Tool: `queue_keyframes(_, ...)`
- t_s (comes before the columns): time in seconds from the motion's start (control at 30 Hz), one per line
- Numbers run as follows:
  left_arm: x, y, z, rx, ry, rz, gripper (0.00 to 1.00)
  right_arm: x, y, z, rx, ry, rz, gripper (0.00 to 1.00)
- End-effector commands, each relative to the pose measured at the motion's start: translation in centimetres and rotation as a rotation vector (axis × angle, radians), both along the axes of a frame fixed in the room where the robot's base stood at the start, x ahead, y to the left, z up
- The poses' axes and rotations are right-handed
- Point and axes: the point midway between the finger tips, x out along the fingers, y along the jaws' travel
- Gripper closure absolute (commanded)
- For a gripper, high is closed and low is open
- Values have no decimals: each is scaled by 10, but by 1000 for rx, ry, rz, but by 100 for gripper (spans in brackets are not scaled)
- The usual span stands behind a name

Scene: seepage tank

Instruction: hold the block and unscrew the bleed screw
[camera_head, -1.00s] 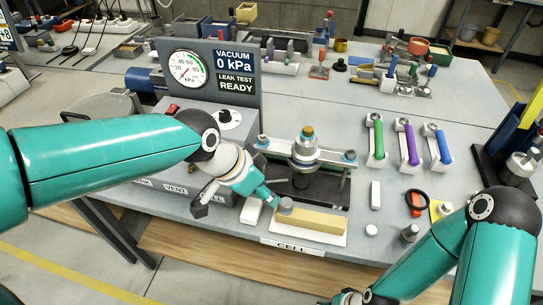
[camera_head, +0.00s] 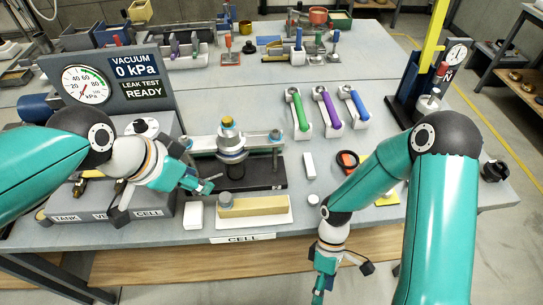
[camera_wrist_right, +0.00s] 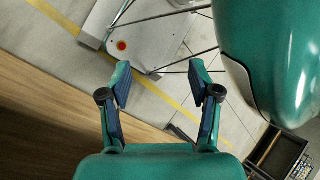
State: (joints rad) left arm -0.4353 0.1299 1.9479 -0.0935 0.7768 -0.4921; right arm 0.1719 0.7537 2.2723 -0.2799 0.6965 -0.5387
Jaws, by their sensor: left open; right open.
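A long tan block (camera_head: 255,206) lies on a white plate (camera_head: 262,221) near the table's front edge. A grey round knob (camera_head: 225,199), which looks like the bleed screw, stands at its left end. My left gripper (camera_head: 207,187) is open, just behind and left of the knob, apparently apart from it. My right gripper (camera_head: 318,291) hangs in front of the table edge, right of the block and away from it. In the right wrist view it (camera_wrist_right: 161,84) is open and empty, with floor beyond its fingers.
A clamped cell with a brass-topped fitting (camera_head: 231,142) stands just behind the block. A small white block (camera_head: 193,215) is at its left. Green (camera_head: 299,113), purple (camera_head: 327,111) and blue (camera_head: 354,105) handled tools lie at back right. The grey gauge box (camera_head: 120,205) is left.

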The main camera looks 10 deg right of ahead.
Motion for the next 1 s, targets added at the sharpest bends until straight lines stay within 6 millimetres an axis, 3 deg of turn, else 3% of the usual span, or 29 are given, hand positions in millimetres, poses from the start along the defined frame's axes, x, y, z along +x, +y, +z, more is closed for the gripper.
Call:
queue_keyframes(0.23, 0, 0, 0, 0, 0, 0, 58, -5, -51, 70, 52, 224, 321, 38)
queue_keyframes(0.27, 0, 0, 0, 0, 0, 0, 58, 1, -56, 82, 54, 237, 360, 38)
queue_keyframes(0.33, 0, 0, 0, 0, 0, -1, 58, 31, -59, 114, 40, 205, 452, 38)
queue_keyframes(0.5, 0, -1, 0, 0, 0, -1, 58, 106, -26, 174, -18, -49, 564, 38)
queue_keyframes(0.7, 0, -1, 0, 0, 0, -1, 58, 167, 32, 243, -37, -376, 623, 38)
queue_keyframes(0.9, 0, -1, 0, 0, 0, -1, 58, 191, 71, 293, -23, -573, 649, 38)
queue_keyframes(1.0, 0, -1, 0, 0, 0, -1, 58, 195, 80, 305, -16, -618, 653, 38)
